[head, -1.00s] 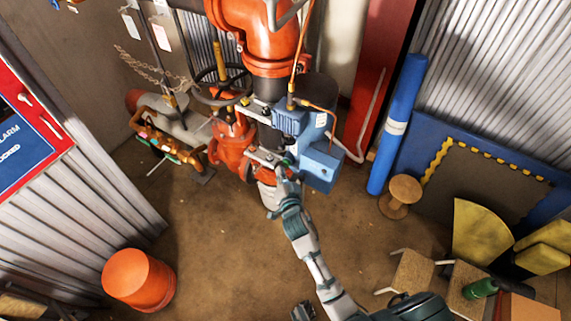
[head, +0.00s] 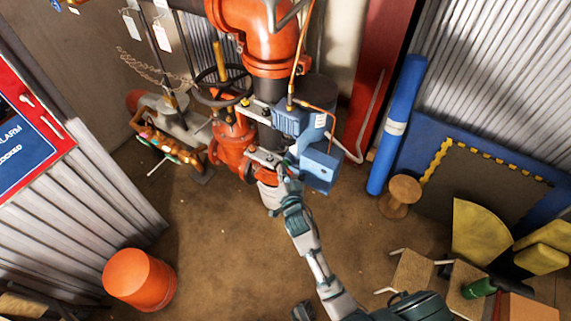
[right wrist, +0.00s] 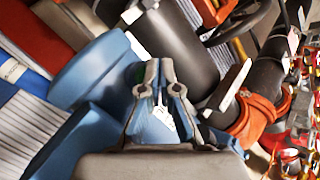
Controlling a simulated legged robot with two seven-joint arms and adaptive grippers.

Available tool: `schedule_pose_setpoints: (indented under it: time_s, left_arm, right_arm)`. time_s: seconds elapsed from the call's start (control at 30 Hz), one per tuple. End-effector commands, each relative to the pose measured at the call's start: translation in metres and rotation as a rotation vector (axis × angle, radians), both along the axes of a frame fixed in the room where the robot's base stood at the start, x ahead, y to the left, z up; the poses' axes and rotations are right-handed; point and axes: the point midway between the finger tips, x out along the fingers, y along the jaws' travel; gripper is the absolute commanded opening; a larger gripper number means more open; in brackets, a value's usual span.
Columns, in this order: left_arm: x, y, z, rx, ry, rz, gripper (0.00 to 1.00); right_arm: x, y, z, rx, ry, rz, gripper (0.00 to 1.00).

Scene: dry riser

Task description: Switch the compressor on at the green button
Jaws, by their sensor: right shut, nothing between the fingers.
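The blue compressor (head: 318,165) is mounted beside the orange riser pipe in the middle of the head view. It also shows as blue housing in the right wrist view (right wrist: 92,70). My right gripper (head: 283,168) is at the compressor's lower left side in the head view. In the right wrist view its fingers (right wrist: 160,75) are shut with nothing between them, their tips in front of blue housing. My left gripper is not clearly in view.
The orange riser pipe (head: 262,30) and a black handwheel (head: 222,84) stand close to the left of the compressor. An orange bucket (head: 138,279) is on the floor at lower left. A wooden spool (head: 401,194) stands at right. The floor between is clear.

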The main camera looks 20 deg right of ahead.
Motion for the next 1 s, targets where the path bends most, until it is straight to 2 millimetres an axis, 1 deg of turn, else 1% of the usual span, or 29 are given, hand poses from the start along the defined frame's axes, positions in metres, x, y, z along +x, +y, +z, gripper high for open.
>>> schedule_pose_setpoints:
  time_s: [1.0]
  left_arm:
    - [0.0002, -0.0004, 0.0023, 0.000, 0.000, 0.000, 0.00]
  right_arm:
    - [0.0055, -0.0073, -0.0003, 0.000, 0.001, -0.001, 0.00]
